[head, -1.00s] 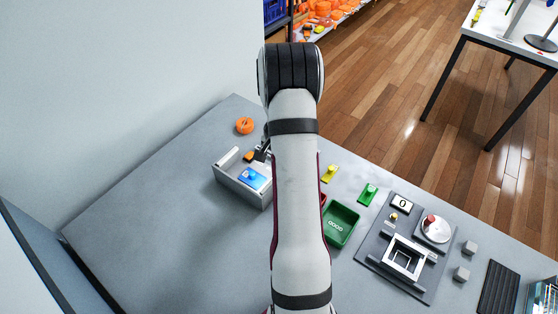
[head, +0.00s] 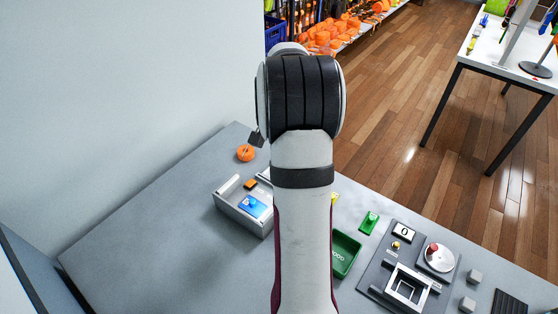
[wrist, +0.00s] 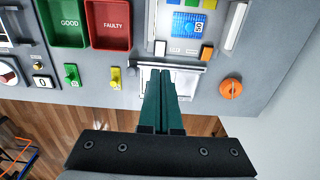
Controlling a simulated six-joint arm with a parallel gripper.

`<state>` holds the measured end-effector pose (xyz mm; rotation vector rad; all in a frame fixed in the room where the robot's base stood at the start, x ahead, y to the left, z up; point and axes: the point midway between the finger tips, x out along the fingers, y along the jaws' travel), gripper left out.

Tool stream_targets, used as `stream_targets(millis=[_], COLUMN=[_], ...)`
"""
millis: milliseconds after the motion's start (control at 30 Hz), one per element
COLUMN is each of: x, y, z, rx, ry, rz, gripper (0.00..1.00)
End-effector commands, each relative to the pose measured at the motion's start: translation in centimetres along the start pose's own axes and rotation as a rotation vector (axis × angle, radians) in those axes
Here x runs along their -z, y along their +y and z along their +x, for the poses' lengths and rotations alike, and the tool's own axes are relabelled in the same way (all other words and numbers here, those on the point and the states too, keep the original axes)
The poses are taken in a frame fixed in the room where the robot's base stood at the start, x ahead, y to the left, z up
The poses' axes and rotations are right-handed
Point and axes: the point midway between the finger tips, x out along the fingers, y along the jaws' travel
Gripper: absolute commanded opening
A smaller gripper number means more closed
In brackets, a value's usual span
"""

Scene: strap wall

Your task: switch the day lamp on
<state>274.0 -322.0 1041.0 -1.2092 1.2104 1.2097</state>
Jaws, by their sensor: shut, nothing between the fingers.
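No lamp is clearly recognisable, and the small labels are unreadable. A grey box (head: 229,203) stands at the table's back left, holding a blue card (head: 255,206) and an orange block (head: 250,184). In the wrist view the orange block (wrist: 207,51) and a small pale block (wrist: 160,48) sit by small labels on this box, below the blue card (wrist: 188,25). My gripper (wrist: 166,70) is shut and empty, its dark green fingers reaching over a pale silver plate (wrist: 190,82) at the box's edge. In the head view my arm hides most of the gripper.
An orange round knob (head: 245,153) stands beyond the box, right of my fingers in the wrist view (wrist: 231,88). Green (wrist: 64,22) and red (wrist: 109,24) trays lie left. Yellow (wrist: 116,78) and green (wrist: 72,75) small pieces stand near the edge. Bare table lies left in the head view.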

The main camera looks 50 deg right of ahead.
Motion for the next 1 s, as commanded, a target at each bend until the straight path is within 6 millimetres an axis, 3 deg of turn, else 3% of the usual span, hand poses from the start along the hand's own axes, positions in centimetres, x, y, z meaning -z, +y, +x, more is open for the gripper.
stream_targets(millis=[200,467,1000], x=[1.6,1.5,1.5], y=[-0.2,-0.2,-0.2], z=[0.0,0.5,11.3], rx=[0.001,0.000,-0.001], ry=[0.007,0.006,0.004], rz=[0.001,0.000,0.001], gripper=[0.00,0.00,0.00])
